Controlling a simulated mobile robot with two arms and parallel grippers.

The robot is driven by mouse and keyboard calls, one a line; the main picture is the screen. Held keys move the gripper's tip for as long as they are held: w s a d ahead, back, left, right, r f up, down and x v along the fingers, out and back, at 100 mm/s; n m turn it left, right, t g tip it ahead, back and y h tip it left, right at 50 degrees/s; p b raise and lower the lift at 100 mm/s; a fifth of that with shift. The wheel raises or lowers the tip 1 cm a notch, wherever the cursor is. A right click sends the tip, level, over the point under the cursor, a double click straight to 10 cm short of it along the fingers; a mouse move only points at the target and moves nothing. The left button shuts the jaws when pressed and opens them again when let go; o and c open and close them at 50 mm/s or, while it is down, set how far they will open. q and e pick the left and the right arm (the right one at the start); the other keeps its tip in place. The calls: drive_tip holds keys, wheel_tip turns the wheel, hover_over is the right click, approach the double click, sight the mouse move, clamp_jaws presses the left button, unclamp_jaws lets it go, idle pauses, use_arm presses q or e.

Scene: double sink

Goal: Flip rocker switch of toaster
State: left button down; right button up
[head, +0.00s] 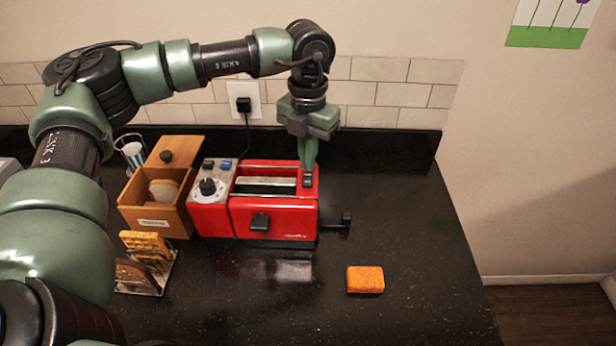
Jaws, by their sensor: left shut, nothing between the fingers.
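The red toaster (275,222) stands on the dark counter, with a long slot on top and a grey control panel with a black knob at its left. A black rocker switch (308,180) sits on the top right end of the toaster. My left gripper (308,166) points down with its fingers together, directly over the rocker switch. The fingertips are at or just above the back of the switch; I cannot tell whether they touch it. Nothing is held. My right gripper is not in view.
A wooden box (140,203) with its lid tilted open stands left of the toaster. A rack with toast slices (145,245) is in front of it. An orange sponge (365,279) lies at front right. A black lever (336,225) sticks out from the toaster's right side.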

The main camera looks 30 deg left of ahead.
sight(308, 174)
use_arm(q)
drive_tip(key=shift+f+b, duration=0.8)
drive_tip(key=shift+f, duration=0.25)
idle(0.4)
drive_tip(key=shift+r, duration=0.15)
drive_tip(key=shift+r+p, duration=0.5)
drive_tip(key=shift+r, duration=0.05)
drive_tip(key=shift+r+p, duration=1.5)
drive_tip(key=shift+r, duration=1.4)
